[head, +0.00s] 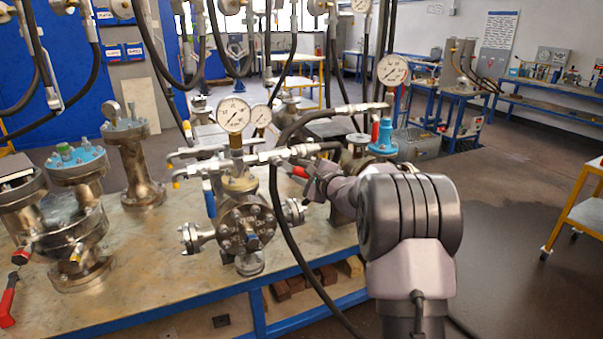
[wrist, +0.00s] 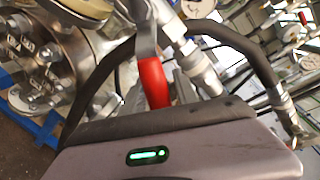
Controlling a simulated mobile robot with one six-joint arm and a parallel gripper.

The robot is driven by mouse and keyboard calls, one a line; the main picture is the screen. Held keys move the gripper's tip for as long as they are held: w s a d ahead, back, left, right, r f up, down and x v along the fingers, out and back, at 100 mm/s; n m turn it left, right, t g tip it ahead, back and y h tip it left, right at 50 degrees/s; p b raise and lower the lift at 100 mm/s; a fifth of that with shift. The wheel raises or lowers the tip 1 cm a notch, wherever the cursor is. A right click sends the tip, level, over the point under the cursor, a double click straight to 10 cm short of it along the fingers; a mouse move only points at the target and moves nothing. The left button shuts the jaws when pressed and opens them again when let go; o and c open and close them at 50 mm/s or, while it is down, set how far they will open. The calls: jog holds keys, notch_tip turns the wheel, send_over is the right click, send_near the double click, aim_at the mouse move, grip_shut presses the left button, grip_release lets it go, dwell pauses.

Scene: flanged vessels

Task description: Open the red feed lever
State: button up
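The red lever (wrist: 153,83) stands just beyond the front of my gripper body in the wrist view. Its lower end is hidden behind the gripper body, and its metal arm runs up to the top edge. In the head view a small part of the red lever (head: 299,171) shows at the tip of my gripper (head: 312,184), among the fittings right of the middle flanged vessel (head: 247,222). A grey finger-like part lies close to the red grip's right side. The fingertips are mostly hidden, so I cannot tell whether they are closed on the lever.
A black hose (head: 282,225) hangs close to my gripper and also arches around the lever in the wrist view (wrist: 98,82). Pressure gauges (head: 233,116) and pipes crowd the bench (head: 150,262). Another red lever (head: 9,300) is at the far left. The floor at right is open.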

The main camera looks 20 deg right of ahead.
jog(key=shift+o, duration=0.3)
jog(key=a+f+m+t+y+p, duration=0.2)
jog(key=a+f+m+p, duration=0.2)
jog(key=a+m+p, duration=0.6)
jog(key=s+d+m, duration=0.1)
jog(key=s+d, duration=0.2)
jog(key=s, duration=0.6)
jog(key=s+d, duration=0.3)
jog(key=s, duration=0.5)
jog(key=s+a+r+n+g+y+b, duration=0.1)
jog(key=s+a+r+n+g+y, duration=0.1)
jog(key=a, duration=0.5)
jog(key=s+a+r+n+g+y+b, duration=0.1)
jog(key=s+a+r+n+g+y, duration=0.1)
jog(key=a+n, duration=0.5)
jog(key=s+a+r+n+g+y+b, duration=0.1)
jog(key=s+a+n+g+y, duration=0.3)
jog(key=a, duration=0.4)
jog(key=shift+s+a+r+n+g+y+b, duration=0.35)
jog(key=shift+s+r+g, duration=0.25)
jog(key=shift+s, duration=0.3)
jog(key=shift+d, duration=0.1)
